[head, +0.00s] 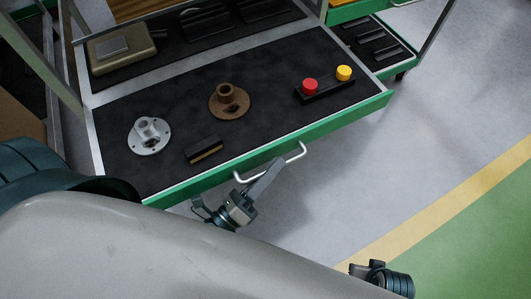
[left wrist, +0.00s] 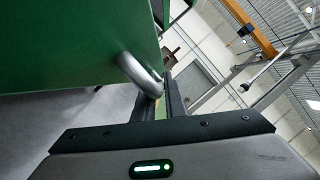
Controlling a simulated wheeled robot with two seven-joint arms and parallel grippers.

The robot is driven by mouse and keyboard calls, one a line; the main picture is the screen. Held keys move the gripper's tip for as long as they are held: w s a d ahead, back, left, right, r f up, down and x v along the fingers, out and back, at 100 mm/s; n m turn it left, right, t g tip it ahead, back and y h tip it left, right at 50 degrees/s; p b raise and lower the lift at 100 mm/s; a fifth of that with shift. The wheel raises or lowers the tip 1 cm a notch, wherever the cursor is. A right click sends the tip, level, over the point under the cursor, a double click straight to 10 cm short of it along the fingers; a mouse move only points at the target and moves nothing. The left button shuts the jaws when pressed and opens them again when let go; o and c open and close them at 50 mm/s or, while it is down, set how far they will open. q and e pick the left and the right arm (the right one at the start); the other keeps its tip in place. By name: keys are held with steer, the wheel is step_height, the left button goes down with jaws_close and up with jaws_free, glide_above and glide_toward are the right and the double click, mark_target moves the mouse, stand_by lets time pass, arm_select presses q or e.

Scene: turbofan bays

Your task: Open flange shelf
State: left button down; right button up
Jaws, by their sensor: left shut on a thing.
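The flange shelf (head: 265,125) is a black-matted tray with a green front. It juts out from its rack toward me in the head view. A silver flange (head: 149,136) and a brown flange (head: 229,101) stand on it. A pale bar handle (head: 291,156) is fixed to its front; its curved end (left wrist: 140,75) shows in the left wrist view. My left gripper (head: 272,172) is shut on the handle, with its fingers (left wrist: 172,98) close together there. My right wrist (head: 382,279) shows at the lower right; its fingers cannot be made out.
A black holder with red (head: 310,86) and yellow (head: 344,73) knobs and a small black block (head: 204,149) are on the shelf. A tray behind holds a beige box (head: 121,47). The grey floor (head: 415,150) to the right is clear.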

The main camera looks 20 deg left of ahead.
arm_select(q)
steer(key=shift+s+d, duration=0.15)
steer(key=c, duration=2.1)
jaws_free()
steer(key=shift+s, duration=0.1)
